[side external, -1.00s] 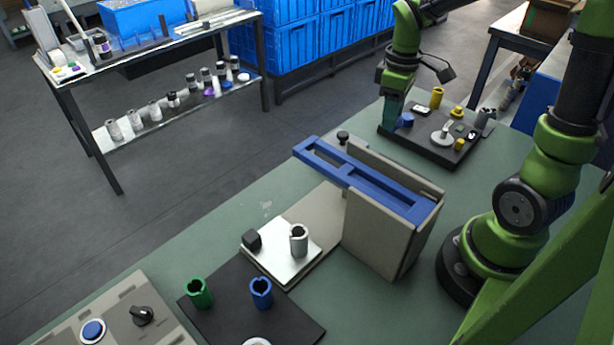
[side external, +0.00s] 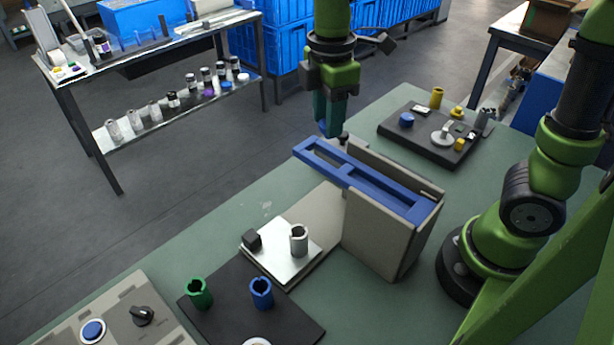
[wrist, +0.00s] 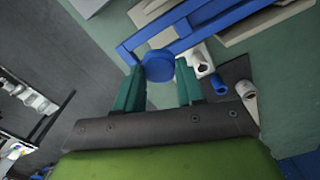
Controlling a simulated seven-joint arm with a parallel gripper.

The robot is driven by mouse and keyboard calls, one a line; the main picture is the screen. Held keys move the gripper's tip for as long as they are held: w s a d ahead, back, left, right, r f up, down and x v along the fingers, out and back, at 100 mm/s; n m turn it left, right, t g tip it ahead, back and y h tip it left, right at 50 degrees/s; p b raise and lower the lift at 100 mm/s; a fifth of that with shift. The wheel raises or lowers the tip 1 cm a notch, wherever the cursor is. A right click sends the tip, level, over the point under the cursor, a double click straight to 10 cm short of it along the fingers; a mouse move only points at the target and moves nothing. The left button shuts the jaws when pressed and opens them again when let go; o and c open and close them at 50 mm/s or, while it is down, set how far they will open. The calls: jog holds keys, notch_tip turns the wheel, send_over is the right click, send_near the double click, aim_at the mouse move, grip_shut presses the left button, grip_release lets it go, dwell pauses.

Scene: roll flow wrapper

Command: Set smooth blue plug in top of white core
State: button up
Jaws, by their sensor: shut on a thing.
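My gripper (side external: 329,118) is raised above the far left end of the blue frame, with its teal fingers pointing down. In the wrist view, a round blue plug (wrist: 158,65) sits between the fingertips of my gripper (wrist: 158,82), which is shut on it. The plug's face looks smooth; its underside is hidden. The white core (side external: 299,240) stands upright on a pale plate (side external: 278,265), apart from my gripper, nearer the camera. It also shows in the wrist view (wrist: 201,64), to the right of the plug.
The blue frame (side external: 325,160) and beige wall (side external: 375,230) stand between the core and the dark parts tray (side external: 395,128). Another blue piece (side external: 407,119) lies on that tray. Green (side external: 200,293) and blue (side external: 262,293) cores stand on a black board.

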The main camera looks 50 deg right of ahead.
jog(key=s+a+n, duration=0.4)
jog(key=a+n, duration=0.3)
jog(key=a, duration=0.5)
jog(key=shift+s+a+f, duration=0.15)
jog(key=shift+f, duration=2.4)
jog(key=shift+s+a+f, duration=0.1)
jog(key=shift+f, duration=2.4)
jog(key=shift+f, duration=1.1)
jog(key=o, duration=1.6)
jog(key=shift+c, duration=0.2)
jog(key=shift+r, duration=0.15)
notch_tip(320, 180, up, 8)
